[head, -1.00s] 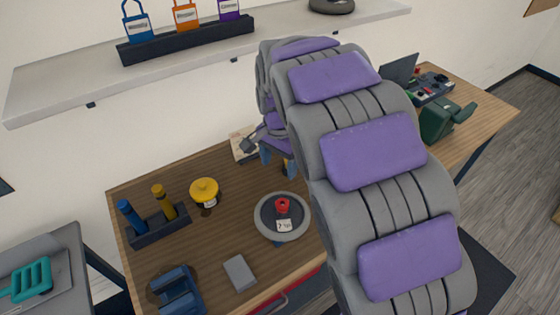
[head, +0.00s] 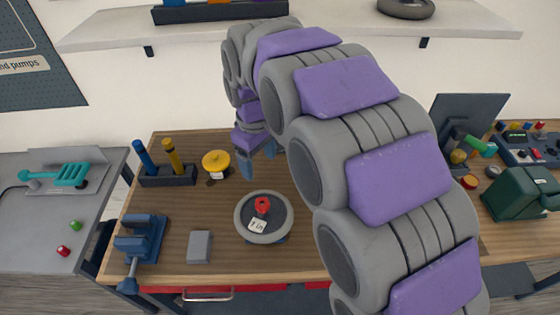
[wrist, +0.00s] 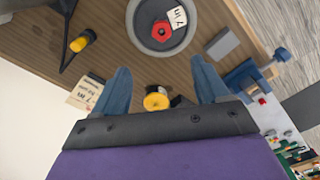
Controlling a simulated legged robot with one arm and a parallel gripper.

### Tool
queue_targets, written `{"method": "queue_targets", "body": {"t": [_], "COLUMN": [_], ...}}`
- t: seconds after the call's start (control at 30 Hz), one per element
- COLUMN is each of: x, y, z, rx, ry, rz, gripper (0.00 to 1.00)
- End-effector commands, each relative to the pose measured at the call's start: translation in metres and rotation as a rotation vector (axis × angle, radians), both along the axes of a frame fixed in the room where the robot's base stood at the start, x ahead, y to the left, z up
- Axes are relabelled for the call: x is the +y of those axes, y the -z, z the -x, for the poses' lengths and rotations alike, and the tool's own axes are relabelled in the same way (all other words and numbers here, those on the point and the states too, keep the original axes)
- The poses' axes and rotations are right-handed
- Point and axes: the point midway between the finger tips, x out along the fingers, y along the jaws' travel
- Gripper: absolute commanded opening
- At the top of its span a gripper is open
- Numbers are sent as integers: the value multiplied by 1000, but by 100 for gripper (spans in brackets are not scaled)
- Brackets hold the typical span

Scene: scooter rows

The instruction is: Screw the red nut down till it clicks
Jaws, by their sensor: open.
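The red nut (head: 262,204) sits at the middle of a round grey wheel-like disc (head: 246,230) on the wooden bench. A small white label lies beside the nut on the disc. The red nut also shows near the top of the wrist view (wrist: 162,31), beyond my fingertips. My gripper (head: 259,168) is above the bench, behind the disc in the head view. In the wrist view its two blue fingers (wrist: 160,78) are spread wide apart with nothing held between them. A yellow round-topped piece (wrist: 156,102) shows between the finger bases, below them on the bench.
A yellow knob (head: 215,161), a rack with blue and yellow handles (head: 168,177), a blue vise (head: 139,238) and a grey block (head: 200,246) stand left of the disc. A green machine (head: 515,195) stands at the right. A shelf (head: 300,42) runs above.

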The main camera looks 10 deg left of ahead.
Motion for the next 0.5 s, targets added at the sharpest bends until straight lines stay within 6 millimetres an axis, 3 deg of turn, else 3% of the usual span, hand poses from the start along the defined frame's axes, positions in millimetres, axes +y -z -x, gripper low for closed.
{"method": "queue_targets", "body": {"t": [0.17, 0.5], "x": [-1, -25], "y": [12, 65], "z": [1, 1], "rx": [4, 8], "ry": [-20, -15], "rz": [1, -18], "gripper": [74, 74]}}
